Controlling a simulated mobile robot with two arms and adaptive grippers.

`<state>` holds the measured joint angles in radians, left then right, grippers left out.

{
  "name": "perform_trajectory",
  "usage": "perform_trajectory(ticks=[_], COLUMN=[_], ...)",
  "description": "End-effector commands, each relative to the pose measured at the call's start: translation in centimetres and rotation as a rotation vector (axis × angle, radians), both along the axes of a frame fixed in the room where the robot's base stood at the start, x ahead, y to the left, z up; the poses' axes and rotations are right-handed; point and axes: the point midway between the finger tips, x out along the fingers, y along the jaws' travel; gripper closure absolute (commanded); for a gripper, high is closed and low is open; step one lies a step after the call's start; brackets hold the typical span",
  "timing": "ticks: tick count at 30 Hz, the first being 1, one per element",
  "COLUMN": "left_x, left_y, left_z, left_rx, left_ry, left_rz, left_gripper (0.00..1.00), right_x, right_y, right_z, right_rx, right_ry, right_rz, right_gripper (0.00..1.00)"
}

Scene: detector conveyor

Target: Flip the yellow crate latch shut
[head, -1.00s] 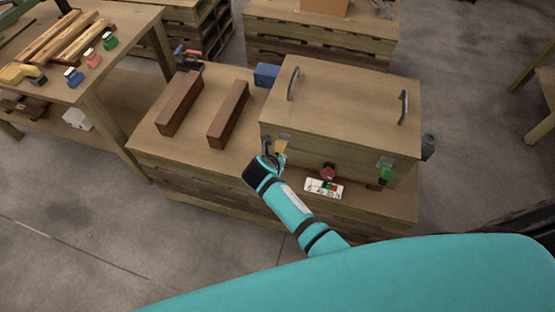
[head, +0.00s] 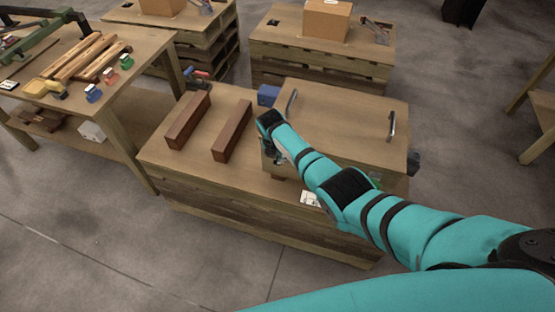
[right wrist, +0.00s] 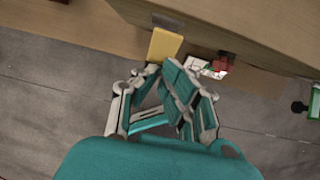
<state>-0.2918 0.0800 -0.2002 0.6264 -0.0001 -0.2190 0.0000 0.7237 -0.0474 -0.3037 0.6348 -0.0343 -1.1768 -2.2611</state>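The wooden crate (head: 345,112) with two metal handles stands on the right of the pallet-like bench. Its yellow latch (right wrist: 165,45) is a flat plate at the crate's edge in the right wrist view; my arm hides it in the head view. My right gripper (right wrist: 161,70) has its fingertips together right at the plate's near end; I cannot tell if they touch it. Nothing shows between the fingers. In the head view my right arm reaches across the crate's front left corner. My left gripper is not in view.
A red latch (right wrist: 224,62) and a green latch (right wrist: 311,103) sit along the same crate side. A white label card (head: 310,198) lies below the crate's front. Two brown wooden blocks (head: 188,119) lie left of the crate. Floor in front is clear.

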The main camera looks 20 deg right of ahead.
Motion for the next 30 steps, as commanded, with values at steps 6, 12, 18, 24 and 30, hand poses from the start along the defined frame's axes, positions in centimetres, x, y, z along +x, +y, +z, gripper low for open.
perform_trajectory(ticks=[6,12,18,24,30], left_x=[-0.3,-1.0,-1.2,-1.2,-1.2], left_y=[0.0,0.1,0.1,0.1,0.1], left_z=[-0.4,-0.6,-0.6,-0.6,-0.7], left_rx=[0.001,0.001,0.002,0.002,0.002], left_ry=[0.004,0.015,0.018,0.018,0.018], left_rz=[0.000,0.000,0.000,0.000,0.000], left_gripper=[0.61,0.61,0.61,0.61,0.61], right_x=[0.3,0.3,0.3,0.3,0.4], right_y=[0.0,-0.1,-0.1,-0.2,-0.2], right_z=[0.1,0.2,0.2,0.2,0.3], right_rx=[0.051,0.072,0.079,0.077,0.077], right_ry=[0.071,0.102,0.113,0.112,0.112], right_rz=[0.002,0.002,0.003,0.003,0.003], right_gripper=[1.00,1.00,1.00,1.00,1.00])
